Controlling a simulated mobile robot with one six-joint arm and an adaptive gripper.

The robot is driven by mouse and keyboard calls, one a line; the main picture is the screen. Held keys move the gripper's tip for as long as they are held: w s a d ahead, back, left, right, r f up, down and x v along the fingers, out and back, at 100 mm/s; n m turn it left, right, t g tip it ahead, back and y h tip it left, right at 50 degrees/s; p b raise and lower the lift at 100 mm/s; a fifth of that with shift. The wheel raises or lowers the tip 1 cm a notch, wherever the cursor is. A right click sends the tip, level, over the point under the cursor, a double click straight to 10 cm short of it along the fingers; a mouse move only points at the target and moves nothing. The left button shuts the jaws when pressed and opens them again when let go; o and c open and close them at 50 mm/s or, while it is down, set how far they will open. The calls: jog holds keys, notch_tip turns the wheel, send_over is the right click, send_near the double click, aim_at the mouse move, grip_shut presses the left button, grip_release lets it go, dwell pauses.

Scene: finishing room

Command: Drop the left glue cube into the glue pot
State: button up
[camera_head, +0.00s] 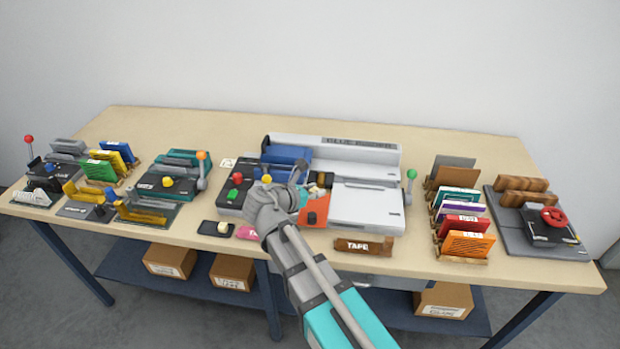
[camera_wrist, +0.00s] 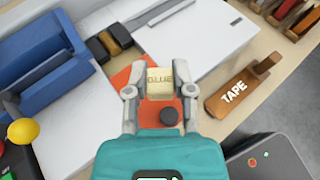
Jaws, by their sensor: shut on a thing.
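My gripper (camera_wrist: 160,92) is shut on a small cream cube (camera_wrist: 160,79) marked with letters, which seem to read GLUE. In the wrist view the cube sits between both fingertips, over an orange panel (camera_wrist: 125,76) with a dark round knob (camera_wrist: 169,116). A dark block with an amber middle (camera_wrist: 109,43) lies beyond the cube, up and to the left; it may be the glue pot, but I cannot be sure. In the head view it shows just right of my wrist (camera_head: 267,207).
The white binder machine (camera_head: 366,204) with a blue clamp (camera_head: 285,155) fills the bench middle. A TAPE block (camera_head: 364,246) lies at the front edge. A green-knobbed lever (camera_head: 410,184) stands right. Racks of coloured cards (camera_head: 465,224) stand further right. The wall behind is clear.

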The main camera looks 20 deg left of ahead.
jog(key=w+a+r+m+g+h+p, duration=0.1)
jog(key=w+r+p, duration=0.2)
jog(key=w, duration=1)
jog(key=shift+a+m+h, duration=0.4)
jog(key=shift+w+f, duration=0.1)
jog(key=shift+f+b, duration=2.9)
jog(key=shift+b, duration=0.1)
jog(key=o, duration=0.8)
jog(key=shift+o, duration=0.2)
